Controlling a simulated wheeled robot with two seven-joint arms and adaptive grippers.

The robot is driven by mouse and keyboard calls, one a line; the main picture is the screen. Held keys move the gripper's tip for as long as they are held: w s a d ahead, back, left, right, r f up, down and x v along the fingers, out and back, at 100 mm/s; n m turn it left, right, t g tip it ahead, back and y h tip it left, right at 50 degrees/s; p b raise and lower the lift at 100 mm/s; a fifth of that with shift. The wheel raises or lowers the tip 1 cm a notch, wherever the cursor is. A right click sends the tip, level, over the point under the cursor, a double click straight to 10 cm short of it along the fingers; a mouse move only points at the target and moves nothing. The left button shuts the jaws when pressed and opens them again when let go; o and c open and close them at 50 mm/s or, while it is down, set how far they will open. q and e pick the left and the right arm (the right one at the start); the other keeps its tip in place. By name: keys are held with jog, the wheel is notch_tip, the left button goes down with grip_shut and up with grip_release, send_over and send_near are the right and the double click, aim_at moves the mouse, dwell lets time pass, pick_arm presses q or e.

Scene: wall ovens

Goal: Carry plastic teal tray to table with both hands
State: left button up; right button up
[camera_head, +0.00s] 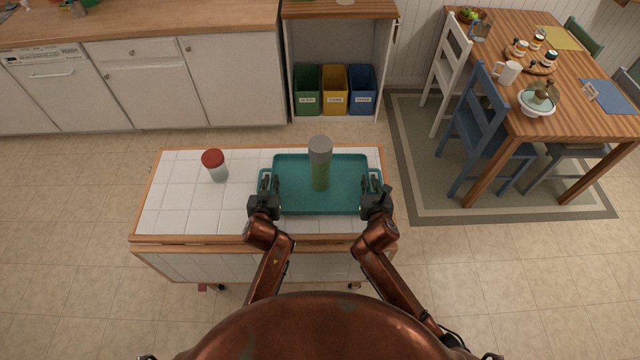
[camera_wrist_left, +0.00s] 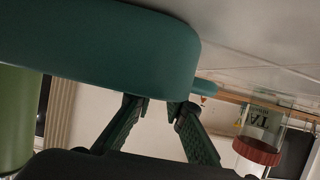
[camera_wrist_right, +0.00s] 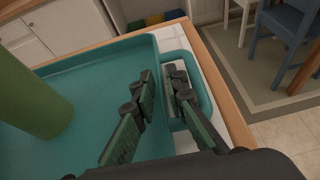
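The teal tray (camera_head: 340,195) lies on the white-tiled top of a small cart. A tall green cylinder with a grey top (camera_head: 320,165) stands upright in it. My left gripper (camera_head: 269,181) is at the tray's left end, its fingertips at the handle; in the left wrist view the tray (camera_wrist_left: 110,50) partly hides those tips. My right gripper (camera_head: 371,181) is at the right end. In the right wrist view, one finger is inside the tray and the other in the handle loop (camera_wrist_right: 207,100), with the wall between them. Whether either grips firmly is unclear.
A red-lidded jar (camera_head: 214,165) stands on the cart (camera_head: 165,205), left of the tray. A wooden table (camera_head: 575,100) with dishes and chairs is at the right, on a rug (camera_head: 430,200). A blue chair (camera_head: 478,125) stands at its near-left side. Counters line the back.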

pick_arm(q)
jog(key=shift+w+f, duration=0.15)
jog(key=shift+w, duration=0.2)
pick_arm(e)
jog(key=shift+w+f, duration=0.15)
jog(key=shift+w, duration=0.15)
pick_arm(q)
jog(key=shift+c, duration=0.2)
pick_arm(e)
jog(key=shift+c, duration=0.2)
pick_arm(q)
grip_shut()
pick_arm(e)
grip_shut()
